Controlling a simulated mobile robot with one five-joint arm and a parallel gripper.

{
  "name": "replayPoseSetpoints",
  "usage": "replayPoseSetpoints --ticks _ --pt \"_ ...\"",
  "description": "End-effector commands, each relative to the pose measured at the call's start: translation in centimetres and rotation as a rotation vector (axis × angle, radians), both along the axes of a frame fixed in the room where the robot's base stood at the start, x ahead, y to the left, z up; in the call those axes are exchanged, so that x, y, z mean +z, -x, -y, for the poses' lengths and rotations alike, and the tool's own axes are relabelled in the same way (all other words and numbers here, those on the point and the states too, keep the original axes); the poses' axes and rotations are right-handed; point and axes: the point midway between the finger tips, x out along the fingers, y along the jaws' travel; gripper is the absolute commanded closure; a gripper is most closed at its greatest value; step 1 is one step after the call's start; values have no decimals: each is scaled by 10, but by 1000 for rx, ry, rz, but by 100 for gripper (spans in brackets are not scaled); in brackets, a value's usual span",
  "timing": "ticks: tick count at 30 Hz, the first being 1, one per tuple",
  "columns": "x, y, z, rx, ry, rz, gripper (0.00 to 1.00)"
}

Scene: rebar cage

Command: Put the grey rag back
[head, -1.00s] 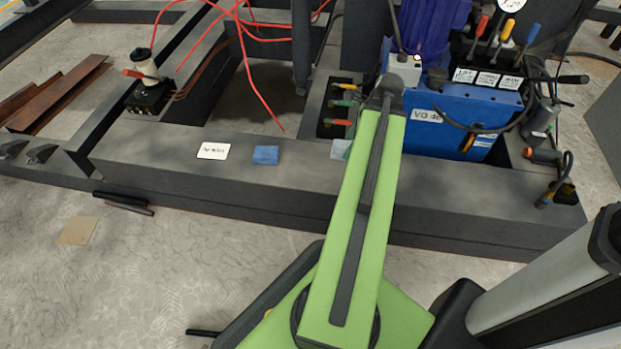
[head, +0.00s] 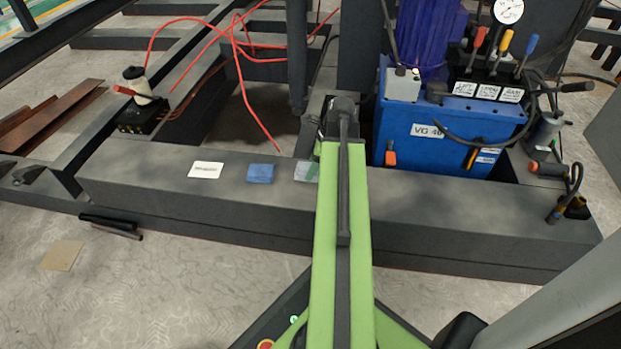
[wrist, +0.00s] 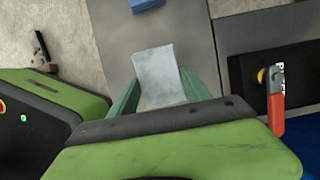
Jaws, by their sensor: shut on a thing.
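The grey rag (wrist: 160,76) is a pale, flat cloth in the wrist view, held between the two green fingers of my gripper (wrist: 161,92). My gripper is shut on it. The grey beam top (wrist: 120,45) lies beneath; I cannot tell how large the gap is. In the head view a small part of the rag and a finger (head: 306,171) show just left of my arm, which hides the rest. A blue rag (head: 260,173) lies on the beam to the left, and shows at the top of the wrist view (wrist: 147,4).
A white label card (head: 206,170) lies on the beam left of the blue rag. A blue pump unit (head: 440,132) with levers and hoses stands right of my arm. Red hoses (head: 240,75) loop behind the beam. An orange-handled connector (wrist: 275,105) sits right in the wrist view.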

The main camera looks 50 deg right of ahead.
Motion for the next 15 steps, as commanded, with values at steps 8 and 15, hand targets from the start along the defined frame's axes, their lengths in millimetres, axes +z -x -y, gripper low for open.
replayPoseSetpoints --ticks 8,15 --pt "-38 0 0 0 0 0 100" --pt "-37 1 1 -1 0 0 100"
